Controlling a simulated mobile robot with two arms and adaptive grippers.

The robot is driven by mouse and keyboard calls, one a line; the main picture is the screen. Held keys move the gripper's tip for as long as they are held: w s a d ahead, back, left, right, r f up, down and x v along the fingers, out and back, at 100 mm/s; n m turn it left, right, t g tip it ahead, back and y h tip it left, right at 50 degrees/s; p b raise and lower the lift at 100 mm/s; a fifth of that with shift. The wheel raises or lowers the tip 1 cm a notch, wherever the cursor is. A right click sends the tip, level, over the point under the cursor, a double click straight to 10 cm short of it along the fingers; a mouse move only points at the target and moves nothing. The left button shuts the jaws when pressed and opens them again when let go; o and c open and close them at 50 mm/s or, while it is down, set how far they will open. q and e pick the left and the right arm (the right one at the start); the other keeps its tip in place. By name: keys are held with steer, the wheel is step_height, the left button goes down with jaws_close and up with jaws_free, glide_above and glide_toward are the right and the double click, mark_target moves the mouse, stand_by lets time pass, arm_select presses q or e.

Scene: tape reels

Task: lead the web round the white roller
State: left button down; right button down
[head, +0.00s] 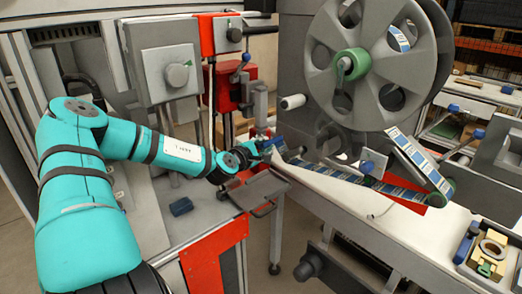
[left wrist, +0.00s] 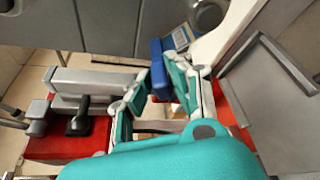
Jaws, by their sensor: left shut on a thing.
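The printed web (head: 335,172) comes off the big grey reel (head: 385,70), passes a green roller at the right and runs back left over the white table. Its free end carries a blue piece (left wrist: 160,70). My left gripper (head: 262,148) is shut on this end piece, which shows between its fingertips in the left wrist view (left wrist: 160,88). The printed strip (left wrist: 182,37) shows just beyond it. The white roller (head: 292,102) sticks out above and to the right of my left gripper, apart from the web. My right gripper is not in view.
A grey flat plate (head: 258,190) sits just below my left gripper. A red and grey machine head (head: 232,88) stands behind it. A dark blue block (head: 181,206) lies on the left bench. A wooden tray (head: 490,254) with small parts is at the far right.

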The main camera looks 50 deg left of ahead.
arm_select(q)
steer(key=shift+d+f, duration=0.1)
steer(key=shift+f, duration=0.05)
step_height(320, 180, up, 17)
steer(key=p, duration=1.6)
steer(key=d+r+b, duration=0.2)
steer(key=d, duration=0.7)
steer(key=shift+d+r, duration=0.2)
steer(key=shift+r, duration=0.1)
steer(key=shift+r, duration=0.1)
